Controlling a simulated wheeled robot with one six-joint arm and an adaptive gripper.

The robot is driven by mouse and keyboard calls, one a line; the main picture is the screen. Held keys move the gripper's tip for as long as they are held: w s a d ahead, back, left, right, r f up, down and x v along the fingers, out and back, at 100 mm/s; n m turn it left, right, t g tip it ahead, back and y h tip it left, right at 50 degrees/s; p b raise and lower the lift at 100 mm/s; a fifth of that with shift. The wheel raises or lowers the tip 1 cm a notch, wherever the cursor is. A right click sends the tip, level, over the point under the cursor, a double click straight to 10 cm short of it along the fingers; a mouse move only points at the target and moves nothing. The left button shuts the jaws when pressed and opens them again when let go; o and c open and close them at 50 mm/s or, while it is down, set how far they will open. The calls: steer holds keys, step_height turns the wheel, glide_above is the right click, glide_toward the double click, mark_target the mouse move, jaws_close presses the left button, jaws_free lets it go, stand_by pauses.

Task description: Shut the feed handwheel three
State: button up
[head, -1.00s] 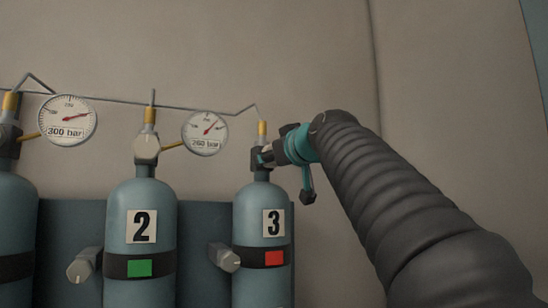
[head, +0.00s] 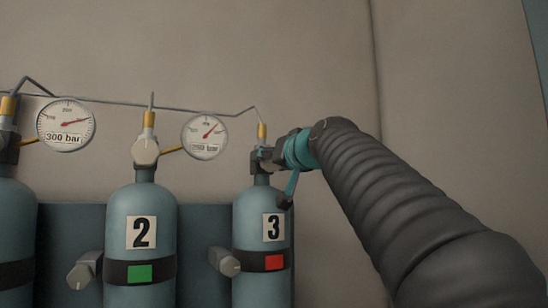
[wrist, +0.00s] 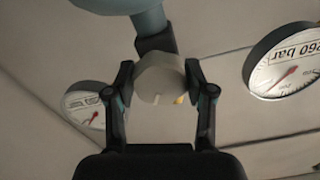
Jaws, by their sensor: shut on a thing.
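Cylinder three (head: 262,215) is blue-grey, with a "3" label and a red tag (head: 274,261) on its band. Its feed handwheel, at the valve on top, is mostly hidden by my gripper in the head view. In the wrist view the pale faceted handwheel (wrist: 160,84) sits between the two fingers, with a mark near its lower edge. My gripper (head: 268,155) reaches in from the right and is shut on that handwheel, a finger on each side (wrist: 160,72).
Cylinder two (head: 142,205), with a green tag (head: 139,268), stands to the left with its own pale handwheel (head: 146,149). A gauge (head: 205,136) sits between them, and another gauge (head: 66,125) is farther left. A thin pipe (head: 190,109) runs above. Bare wall lies right.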

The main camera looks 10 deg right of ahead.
steer(key=m+p, duration=0.2)
steer(key=m, duration=0.3)
steer(key=shift+r+m, duration=0.15)
steer(key=shift+m, duration=0.15)
steer(key=m+p, duration=0.1)
steer(key=m, duration=0.3)
steer(key=shift+m+p, duration=0.3)
steer(key=shift+p, duration=0.1)
steer(key=m, duration=1.3)
steer(key=shift+m, duration=0.3)
steer(key=m, duration=1.4)
steer(key=shift+m, duration=0.3)
